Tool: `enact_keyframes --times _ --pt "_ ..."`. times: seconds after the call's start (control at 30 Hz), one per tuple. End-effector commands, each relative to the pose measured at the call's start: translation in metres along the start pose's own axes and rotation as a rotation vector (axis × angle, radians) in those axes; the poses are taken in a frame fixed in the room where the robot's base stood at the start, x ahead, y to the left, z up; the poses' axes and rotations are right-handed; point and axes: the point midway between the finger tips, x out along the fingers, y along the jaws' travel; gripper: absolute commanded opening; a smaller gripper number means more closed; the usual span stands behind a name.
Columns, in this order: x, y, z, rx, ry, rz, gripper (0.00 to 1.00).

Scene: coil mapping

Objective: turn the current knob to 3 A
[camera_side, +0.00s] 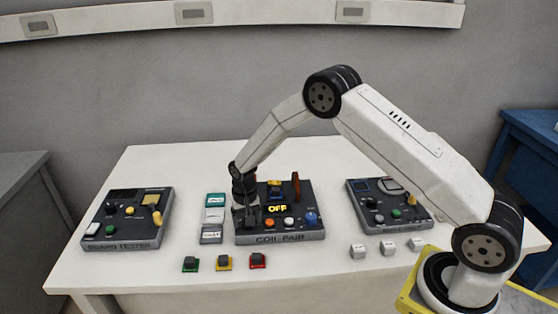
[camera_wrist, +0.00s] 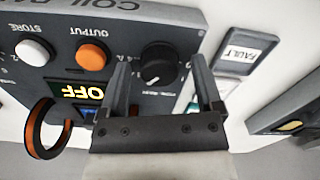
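The round black knob (camera_wrist: 158,64) sits on the dark grey COIL-PAIR box (camera_side: 280,239). Its short white pointer mark points to the lower left in the wrist view; the scale around it is too small and too covered to read. My gripper (camera_wrist: 160,70) is open, with one finger to each side of the knob and a visible gap on both sides. In the side view my gripper (camera_side: 246,212) is down over the left part of the box and largely hides the knob. The display (camera_wrist: 82,92) reads OFF.
An orange OUTPUT button (camera_wrist: 91,57) and a white STORE button (camera_wrist: 32,52) are beside the knob. An orange-edged ring (camera_wrist: 42,128) stands up from the box. A FAULT tile (camera_wrist: 238,50) lies nearby. The board tester (camera_side: 128,244) stands at the left.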

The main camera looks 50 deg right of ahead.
Motion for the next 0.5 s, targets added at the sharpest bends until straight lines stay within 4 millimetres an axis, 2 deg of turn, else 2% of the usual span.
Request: enact_keyframes --times 0.27,0.5 --pt "-0.003 0.0 0.0 0.0 0.0 0.0 0.84" --pt "-0.022 0.0 0.0 0.0 0.002 -0.001 0.84"
